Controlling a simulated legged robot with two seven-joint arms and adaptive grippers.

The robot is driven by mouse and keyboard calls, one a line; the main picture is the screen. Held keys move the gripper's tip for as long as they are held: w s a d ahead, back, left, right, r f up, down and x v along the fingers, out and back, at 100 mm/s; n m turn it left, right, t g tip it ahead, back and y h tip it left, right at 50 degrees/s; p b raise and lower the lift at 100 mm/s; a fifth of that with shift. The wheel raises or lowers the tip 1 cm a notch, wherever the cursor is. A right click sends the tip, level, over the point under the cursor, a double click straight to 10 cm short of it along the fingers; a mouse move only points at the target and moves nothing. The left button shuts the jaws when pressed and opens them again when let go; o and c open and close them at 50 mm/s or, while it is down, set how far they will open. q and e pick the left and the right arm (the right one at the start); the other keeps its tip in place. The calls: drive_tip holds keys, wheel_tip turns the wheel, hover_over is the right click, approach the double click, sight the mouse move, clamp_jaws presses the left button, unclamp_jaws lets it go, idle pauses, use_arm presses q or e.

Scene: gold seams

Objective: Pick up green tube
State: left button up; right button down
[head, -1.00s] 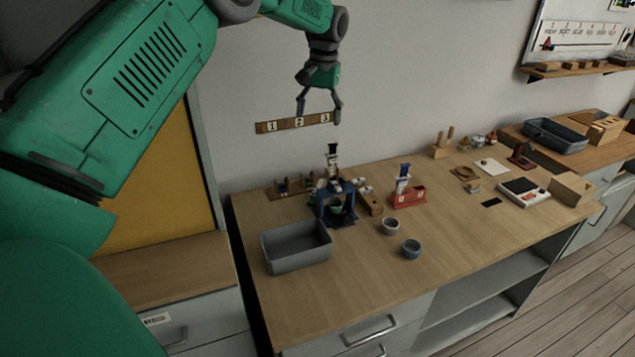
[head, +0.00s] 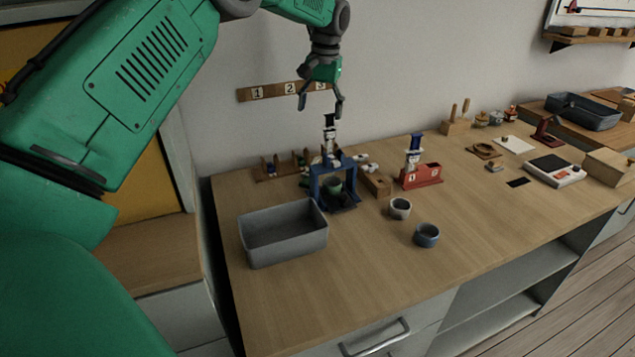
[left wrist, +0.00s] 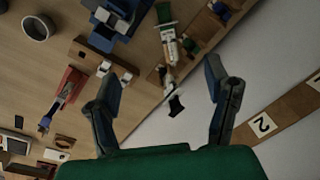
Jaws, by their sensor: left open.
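My left gripper (head: 321,106) is open and empty, pointing down around or just above the black top. My right gripper is not in view.
A grey bin (head: 284,235) stands front left of the blue frame. A red holder (head: 422,176) with a blue-topped tube and two small cups (head: 400,208) stand to the right. The wall with a numbered strip (head: 270,91) is close behind. The table front is clear.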

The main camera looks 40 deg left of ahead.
sight(316, 159)
use_arm(q)
drive_tip(key=f+b, duration=0.2)
drive_tip(key=f, duration=0.2)
drive_tip(key=a+f+b, duration=0.1)
drive_tip(key=f+b, duration=0.1)
drive_tip(key=f, duration=0.3)
drive_tip(key=a+f+b, duration=0.1)
drive_tip(key=f, duration=0.4)
drive_tip(key=shift+s+b, duration=0.1)
drive_tip(key=shift+b, duration=0.3)
drive_tip(key=shift+d+f, duration=0.2)
drive_tip(key=shift+f, duration=0.3)
drive_tip(key=f, duration=0.1)
drive_tip(key=a+f+b, duration=0.1)
drive_tip(key=f, duration=0.1)
drive_tip(key=a+f, duration=0.1)
drive_tip(key=f, duration=0.1)
drive_tip(key=shift+s+a+f, duration=0.15)
drive_tip(key=shift+s+f, duration=0.1)
drive_tip(key=shift+s, duration=0.05)
drive_tip(key=shift+f, duration=0.2)
drive_tip(key=shift+d+r, duration=0.2)
drive_tip(key=shift+d, duration=0.5)
drive_tip(key=c, duration=1.2)
drive_tip(key=shift+s+a, duration=0.15)
drive_tip(key=shift+a, duration=0.3)
drive_tip(key=shift+c, duration=0.8)
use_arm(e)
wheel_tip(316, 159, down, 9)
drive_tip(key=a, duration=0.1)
